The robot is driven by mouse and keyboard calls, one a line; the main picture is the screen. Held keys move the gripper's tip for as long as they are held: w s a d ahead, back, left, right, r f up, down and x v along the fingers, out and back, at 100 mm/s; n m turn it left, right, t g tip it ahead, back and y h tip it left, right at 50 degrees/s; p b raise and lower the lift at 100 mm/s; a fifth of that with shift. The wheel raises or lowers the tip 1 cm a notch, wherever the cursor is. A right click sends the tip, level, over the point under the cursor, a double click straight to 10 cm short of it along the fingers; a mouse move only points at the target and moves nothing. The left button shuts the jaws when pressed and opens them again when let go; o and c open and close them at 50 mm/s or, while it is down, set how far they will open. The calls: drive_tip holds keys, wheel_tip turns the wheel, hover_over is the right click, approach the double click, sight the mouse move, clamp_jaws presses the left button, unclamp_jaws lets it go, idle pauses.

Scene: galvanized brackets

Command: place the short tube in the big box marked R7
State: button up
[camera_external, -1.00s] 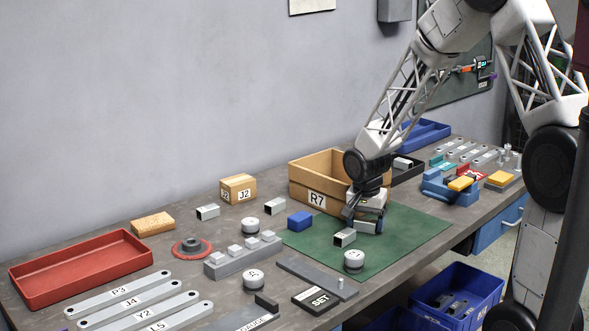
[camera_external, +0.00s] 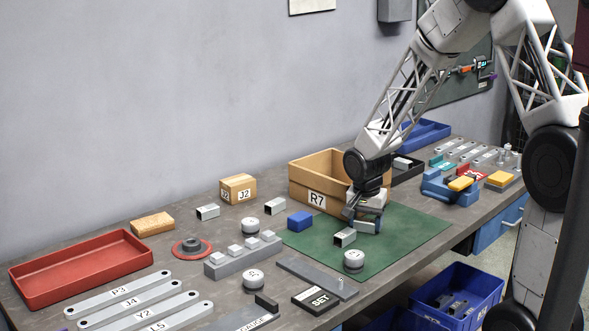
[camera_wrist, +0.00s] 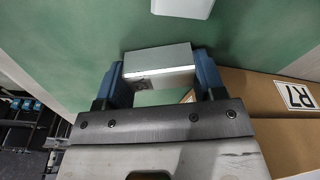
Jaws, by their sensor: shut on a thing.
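The short tube (camera_external: 344,237) is a small square metal tube on the green mat (camera_external: 416,226). I cannot tell whether the tube touches the mat. The big box marked R7 (camera_external: 301,185) is an open wooden box just behind my gripper, and my wrist hides part of its right side. Its label (camera_wrist: 297,95) shows at the right of the wrist view.
A blue block (camera_external: 300,221) and a round weight (camera_external: 354,261) sit on the mat near my gripper. Another square tube (camera_external: 208,212) and a small box marked J2 (camera_external: 238,188) stand left. A blue vise (camera_external: 445,187) is at the right.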

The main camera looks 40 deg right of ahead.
sight(366, 220)
drive_tip(key=shift+r, duration=0.2)
drive_tip(key=shift+r, duration=0.5)
wheel_tip(366, 220, up, 2)
drive_tip(key=shift+r, duration=0.1)
drive_tip(key=s+a, duration=0.1)
drive_tip(key=s, duration=0.4)
drive_tip(key=s+a+r, duration=0.1)
drive_tip(key=s+a, duration=0.1)
drive_tip(key=s, duration=0.3)
drive_tip(key=s+a, duration=0.2)
drive_tip(key=s, duration=0.3)
drive_tip(key=shift+s+r, duration=0.1)
drive_tip(key=shift+r, duration=0.1)
